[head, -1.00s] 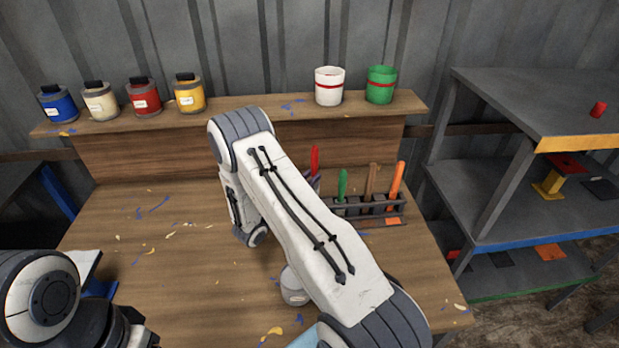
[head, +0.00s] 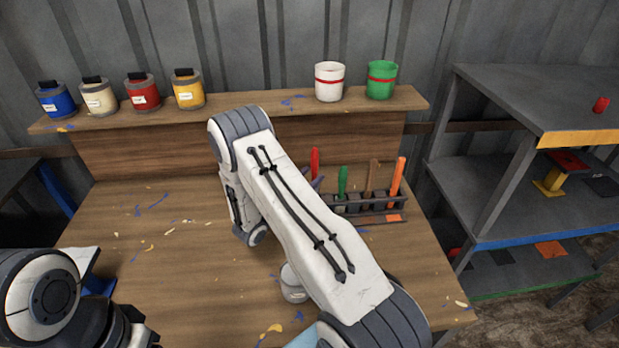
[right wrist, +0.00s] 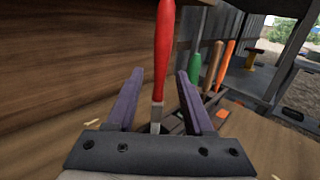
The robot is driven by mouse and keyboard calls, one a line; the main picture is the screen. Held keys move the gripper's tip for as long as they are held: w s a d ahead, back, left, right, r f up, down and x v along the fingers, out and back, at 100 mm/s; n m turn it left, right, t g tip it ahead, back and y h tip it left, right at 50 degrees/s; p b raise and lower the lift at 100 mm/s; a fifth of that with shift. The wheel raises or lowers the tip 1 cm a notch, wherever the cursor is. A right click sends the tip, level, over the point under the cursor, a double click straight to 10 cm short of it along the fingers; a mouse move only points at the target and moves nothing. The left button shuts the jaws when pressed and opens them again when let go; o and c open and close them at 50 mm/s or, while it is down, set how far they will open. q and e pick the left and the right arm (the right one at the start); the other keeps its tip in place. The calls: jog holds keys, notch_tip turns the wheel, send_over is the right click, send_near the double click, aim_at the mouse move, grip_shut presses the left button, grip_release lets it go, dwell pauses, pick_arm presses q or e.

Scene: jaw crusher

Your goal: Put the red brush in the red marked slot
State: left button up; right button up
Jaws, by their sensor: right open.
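The red brush (head: 315,161) stands upright near the left end of the dark brush rack (head: 385,217), its handle pointing up. In the right wrist view its red handle (right wrist: 164,50) rises between the purple fingers of my right gripper (right wrist: 160,82). The fingers are open, one on each side of the brush, with gaps visible. In the head view my right arm hides most of that gripper; a bit of purple finger shows beside the brush. The brush's lower end and any red mark on the rack are hidden. My left arm shows at lower left, its fingers out of view.
Green (head: 342,180), brown (head: 371,176) and orange (head: 397,178) brushes stand in the rack, right of the red one. An orange mark (head: 393,218) is on its front. A grey can (head: 293,286) stands beside my right arm. The bench's left half is mostly clear.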

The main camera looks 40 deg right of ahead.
jog(key=shift+r+p, duration=0.3)
jog(key=shift+r, duration=0.15)
jog(key=shift+r+p, duration=0.45)
jog(key=shift+r, duration=0.05)
jog(key=shift+s+a+f+b, duration=0.1)
jog(key=shift+a+f+b, duration=0.25)
jog(key=shift+a, duration=0.2)
jog(key=shift+s+a+f+b, duration=0.1)
jog(key=shift+a+f+b, duration=0.1)
jog(key=shift+a+b, duration=0.3)
jog(key=r+b+v, duration=0.1)
jog(key=b+v, duration=0.1)
jog(key=v, duration=0.8)
jog(key=s+a+r+m+g+y, duration=0.1)
jog(key=s+a+r+m+y, duration=0.1)
jog(key=s+a+m+y, duration=0.2)
jog(key=s+a+r+m+g+y, duration=0.1)
jog(key=s+a+r+m+y, duration=0.2)
jog(key=s+a+m+y, duration=0.2)
jog(key=s+a+r+m+g+y, duration=0.2)
jog(key=s+a+y, duration=0.8)
jog(key=s+a, duration=0.6)
jog(key=shift+s+r+m, duration=0.45)
jog(key=shift+r+m, duration=0.2)
jog(key=shift+m, duration=0.55)
